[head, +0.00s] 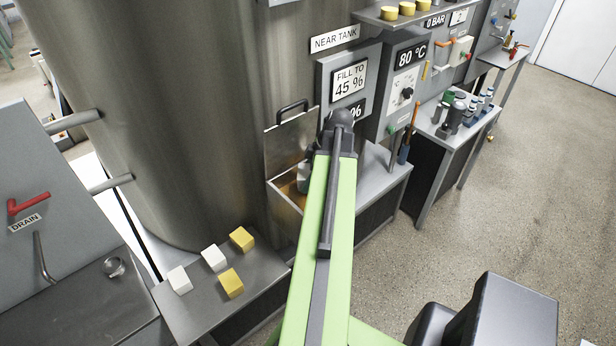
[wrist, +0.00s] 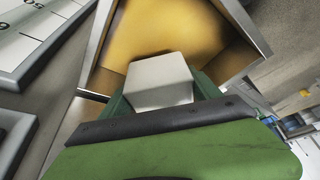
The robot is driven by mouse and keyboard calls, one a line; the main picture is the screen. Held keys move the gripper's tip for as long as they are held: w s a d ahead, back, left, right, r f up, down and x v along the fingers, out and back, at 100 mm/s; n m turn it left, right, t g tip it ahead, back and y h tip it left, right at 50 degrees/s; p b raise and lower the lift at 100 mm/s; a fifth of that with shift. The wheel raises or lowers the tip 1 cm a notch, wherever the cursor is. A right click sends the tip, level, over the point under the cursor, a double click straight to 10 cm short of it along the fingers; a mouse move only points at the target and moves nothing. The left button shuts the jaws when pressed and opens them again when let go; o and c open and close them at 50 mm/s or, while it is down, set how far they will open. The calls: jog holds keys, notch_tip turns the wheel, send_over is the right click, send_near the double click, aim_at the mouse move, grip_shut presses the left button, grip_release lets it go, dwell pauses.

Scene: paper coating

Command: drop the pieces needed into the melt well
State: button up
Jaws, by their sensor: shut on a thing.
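My gripper (wrist: 158,92) is shut on a white block (wrist: 160,72) in the wrist view. The block is held over the open melt well (wrist: 98,42), which has yellow-orange material inside. In the head view the well (head: 284,205) is partly hidden behind my green arm, and its hinged lid (head: 290,145) stands raised. Two white blocks (head: 214,258) and two yellow blocks (head: 242,239) lie on the grey bench at lower left.
A large steel tank stands behind the well. A sign (head: 350,80) reads FILL TO 45 %; the readout below it is partly hidden by my arm. A panel (head: 408,75) shows 80 °C. A bench with bottles (head: 455,115) stands at right; the floor at right is clear.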

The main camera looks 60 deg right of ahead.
jog(key=shift+r, duration=0.1)
jog(key=o, duration=1.7)
jog(key=shift+o, duration=0.2)
jog(key=p+v, duration=1.1)
jog(key=v, duration=0.1)
jog(key=shift+s, duration=0.15)
